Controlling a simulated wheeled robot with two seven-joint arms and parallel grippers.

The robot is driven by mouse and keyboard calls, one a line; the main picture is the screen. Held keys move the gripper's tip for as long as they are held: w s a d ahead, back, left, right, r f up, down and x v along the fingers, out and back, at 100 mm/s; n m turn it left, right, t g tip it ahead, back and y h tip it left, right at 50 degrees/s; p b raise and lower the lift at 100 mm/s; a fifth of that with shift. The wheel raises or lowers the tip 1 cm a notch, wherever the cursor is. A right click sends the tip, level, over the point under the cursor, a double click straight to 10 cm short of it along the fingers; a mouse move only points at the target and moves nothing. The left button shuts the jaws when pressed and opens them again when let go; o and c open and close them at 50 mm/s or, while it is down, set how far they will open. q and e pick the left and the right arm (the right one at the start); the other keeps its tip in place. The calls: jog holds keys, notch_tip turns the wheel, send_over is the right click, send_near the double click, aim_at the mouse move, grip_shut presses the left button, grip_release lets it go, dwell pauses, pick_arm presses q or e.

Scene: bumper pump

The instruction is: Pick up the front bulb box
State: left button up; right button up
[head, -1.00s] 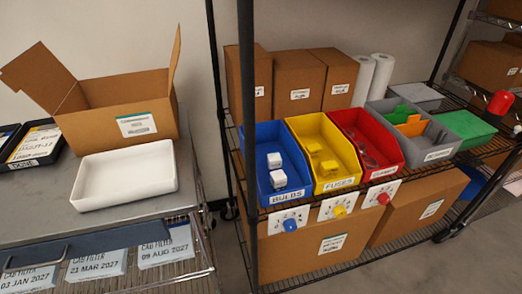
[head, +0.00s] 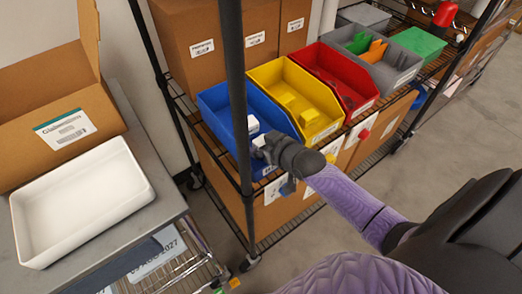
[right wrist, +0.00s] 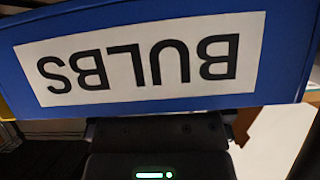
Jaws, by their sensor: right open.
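The blue bulbs bin (head: 222,121) stands at the left end of the shelf row. One white bulb box (head: 253,124) shows inside it, toward the back. A sliver of the front bulb box (head: 259,140) shows just behind my gripper, which hides most of it. My right gripper (head: 264,152) is at the bin's front edge, open; I cannot tell whether it touches the box. In the right wrist view the upside-down BULBS label (right wrist: 140,60) on the blue bin fills the picture, and the fingers and boxes are hidden. My left gripper is not in view.
An empty white tray (head: 132,170) sits on the cart at left, beside an open carton (head: 30,100).

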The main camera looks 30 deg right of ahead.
jog(key=shift+w+f, duration=0.2)
jog(key=shift+w, duration=0.05)
jog(key=shift+r, duration=0.1)
grip_shut()
